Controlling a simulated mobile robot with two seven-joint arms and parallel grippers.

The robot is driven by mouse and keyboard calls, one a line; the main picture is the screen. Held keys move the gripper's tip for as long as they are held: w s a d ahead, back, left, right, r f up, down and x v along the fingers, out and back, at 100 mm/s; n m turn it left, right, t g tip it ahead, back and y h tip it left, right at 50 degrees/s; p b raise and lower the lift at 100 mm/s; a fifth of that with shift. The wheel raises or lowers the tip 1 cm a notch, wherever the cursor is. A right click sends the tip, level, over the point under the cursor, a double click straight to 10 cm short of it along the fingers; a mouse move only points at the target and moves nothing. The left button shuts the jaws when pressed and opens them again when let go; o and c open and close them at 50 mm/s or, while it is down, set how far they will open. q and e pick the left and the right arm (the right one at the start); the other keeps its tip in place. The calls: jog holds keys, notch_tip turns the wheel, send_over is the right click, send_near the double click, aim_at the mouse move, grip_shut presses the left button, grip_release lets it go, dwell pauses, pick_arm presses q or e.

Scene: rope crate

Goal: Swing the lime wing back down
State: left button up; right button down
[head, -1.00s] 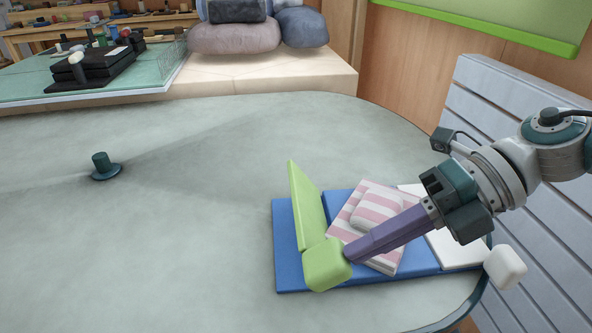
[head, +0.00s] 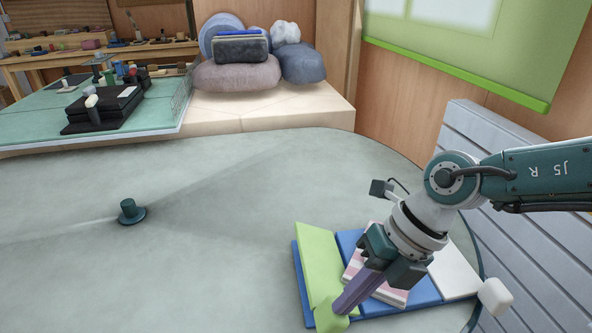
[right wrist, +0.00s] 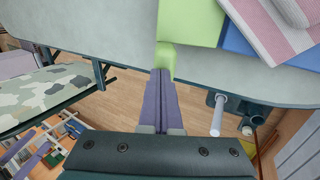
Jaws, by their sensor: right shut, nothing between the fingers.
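The lime wing (head: 318,255) lies at the left end of a blue folding board (head: 424,291) and looks low and nearly flat; a slight tilt cannot be ruled out. Its lime grip block (head: 325,312) sticks out at the front edge. In the right wrist view the lime panel (right wrist: 190,20) and its block (right wrist: 165,58) show at the top. My right gripper (head: 341,305) has its purple fingers shut and empty, with the tips at the block, seemingly touching it. My left gripper is not in view.
A pink-striped folded cloth (head: 353,266) lies on the board, partly behind my right arm. A white wing (head: 453,270) with a white block (head: 495,295) is at the right. A teal knob (head: 129,211) stands at the left; the table between is clear.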

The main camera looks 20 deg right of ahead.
aim_at(320, 322)
jog(key=shift+w+a+f+g+h+p, duration=0.2)
jog(key=shift+a+f+h, duration=0.15)
jog(key=shift+a+h, duration=0.15)
jog(key=shift+w+a+f+g+h+p, duration=0.1)
jog(key=shift+w+a+f+h+p, duration=0.15)
jog(key=shift+a+h, duration=0.2)
jog(key=shift+w+a+f+b, duration=0.15)
jog(key=shift+a+f+b, duration=0.5)
jog(key=shift+a+f, duration=0.35)
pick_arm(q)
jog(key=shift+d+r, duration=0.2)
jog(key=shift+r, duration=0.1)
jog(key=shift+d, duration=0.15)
pick_arm(e)
jog(key=shift+f, duration=0.15)
jog(key=shift+d, duration=0.1)
